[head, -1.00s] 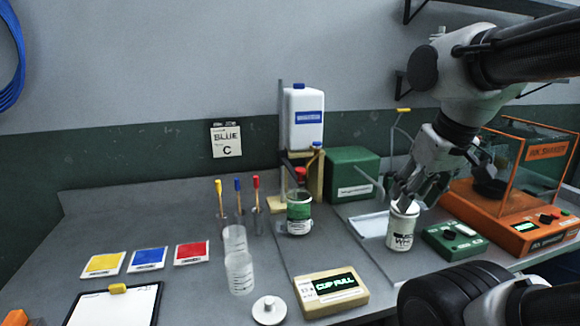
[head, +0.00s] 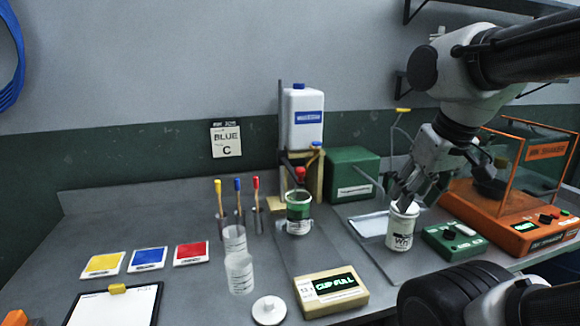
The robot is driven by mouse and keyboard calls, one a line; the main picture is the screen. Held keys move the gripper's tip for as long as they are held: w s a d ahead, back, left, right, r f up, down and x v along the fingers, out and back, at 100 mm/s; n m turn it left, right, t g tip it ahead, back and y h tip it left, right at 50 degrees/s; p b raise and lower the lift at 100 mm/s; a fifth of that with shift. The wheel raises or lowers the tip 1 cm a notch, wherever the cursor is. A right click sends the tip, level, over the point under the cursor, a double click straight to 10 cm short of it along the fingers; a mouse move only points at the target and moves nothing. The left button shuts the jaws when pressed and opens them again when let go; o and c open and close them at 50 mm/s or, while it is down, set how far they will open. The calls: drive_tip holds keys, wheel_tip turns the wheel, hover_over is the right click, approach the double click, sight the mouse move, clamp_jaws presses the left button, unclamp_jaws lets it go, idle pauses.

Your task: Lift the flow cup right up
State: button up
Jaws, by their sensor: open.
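My gripper (head: 408,194) points down at the mouth of a white tin (head: 401,236) with dark lettering, right of the middle of the bench. Its fingers are apart at the tin's rim and hide part of the opening. I cannot make out the flow cup separately; the fingers and rim cover whatever is in the tin's mouth. The display box (head: 332,292) at the front reads "CUP FULL" in green.
A green-labelled tin (head: 298,216) stands under the dispenser with the white bottle (head: 303,118). A green control box (head: 455,241) and an orange clear-walled machine (head: 520,222) stand close on the right. Clear beakers (head: 239,272) and a white lid (head: 269,310) are left of the display box.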

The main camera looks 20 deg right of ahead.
wheel_tip(320, 180, up, 5)
drive_tip(key=m+g, duration=0.4)
drive_tip(key=m, duration=0.2)
hover_over(300, 169)
drive_tip(key=shift+w+f, duration=0.1)
drive_tip(key=shift+w, duration=0.25)
drive_tip(key=shift+s+r+m, duration=0.15)
drive_tip(key=shift+r+m, duration=0.15)
drive_tip(key=shift+m, duration=0.5)
drive_tip(key=shift+s+f+m, duration=0.2)
drive_tip(key=shift+m, duration=0.5)
wheel_tip(300, 169, down, 8)
drive_tip(key=shift+r, duration=0.2)
